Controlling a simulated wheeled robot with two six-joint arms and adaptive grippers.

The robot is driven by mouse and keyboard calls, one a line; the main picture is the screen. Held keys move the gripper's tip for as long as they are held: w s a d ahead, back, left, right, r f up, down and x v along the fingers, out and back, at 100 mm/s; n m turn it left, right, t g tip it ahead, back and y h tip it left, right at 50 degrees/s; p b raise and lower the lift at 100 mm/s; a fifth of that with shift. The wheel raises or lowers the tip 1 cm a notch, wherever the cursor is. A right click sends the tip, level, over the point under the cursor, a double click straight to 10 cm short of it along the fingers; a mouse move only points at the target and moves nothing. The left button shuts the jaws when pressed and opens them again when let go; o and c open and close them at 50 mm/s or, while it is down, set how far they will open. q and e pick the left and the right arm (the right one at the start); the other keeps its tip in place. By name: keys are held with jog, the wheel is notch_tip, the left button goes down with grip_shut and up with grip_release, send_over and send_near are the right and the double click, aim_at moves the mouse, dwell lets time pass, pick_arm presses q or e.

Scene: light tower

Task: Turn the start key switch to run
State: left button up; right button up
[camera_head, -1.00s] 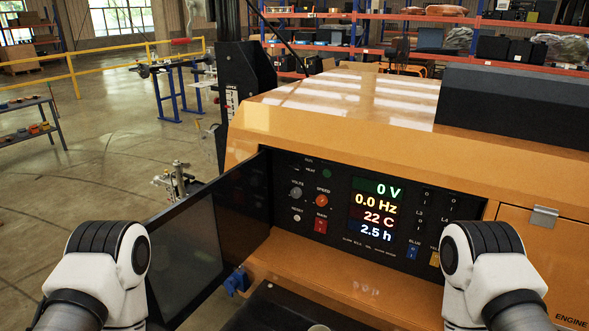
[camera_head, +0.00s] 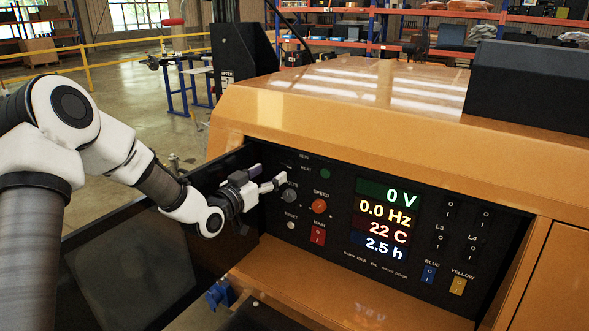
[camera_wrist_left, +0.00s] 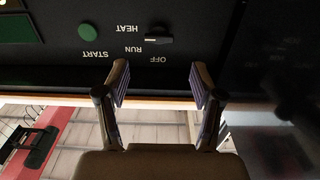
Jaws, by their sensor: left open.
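The key switch (camera_wrist_left: 158,39) is a small dark lever on the black control panel. In the upside-down left wrist view it lies roughly level beside the OFF, RUN and HEAT labels. In the head view the switch is too dark to make out clearly. My left gripper (camera_head: 268,174) is open and empty at the panel's upper left, near the RUN and HEAT labels. In the left wrist view its two fingers (camera_wrist_left: 160,88) stand apart, with the switch beyond their tips and not between them. My right gripper is out of view.
A green START button (camera_head: 325,174) sits beside the switch. An orange speed knob (camera_head: 319,206), a grey knob (camera_head: 290,195) and a red main switch (camera_head: 318,235) lie below. The open dark door (camera_head: 140,270) is under my left arm. A lit display (camera_head: 384,217) fills the panel's middle.

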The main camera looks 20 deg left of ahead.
aim_at(285, 165)
pick_arm(q)
jog(key=w, duration=0.4)
jog(key=w+d+p, duration=0.1)
jog(key=w, duration=0.2)
jog(key=shift+d+f, duration=0.1)
jog(key=shift+f, duration=0.2)
jog(key=shift+w, duration=0.1)
jog(key=shift+r, duration=0.15)
jog(key=c, duration=1.2)
jog(key=shift+o, duration=0.2)
jog(key=shift+n, duration=0.3)
jog(key=n+b, duration=0.1)
jog(key=n, duration=0.2)
jog(key=shift+b, duration=0.3)
jog(key=shift+n+b, duration=0.6)
jog(key=shift+n, duration=2.1)
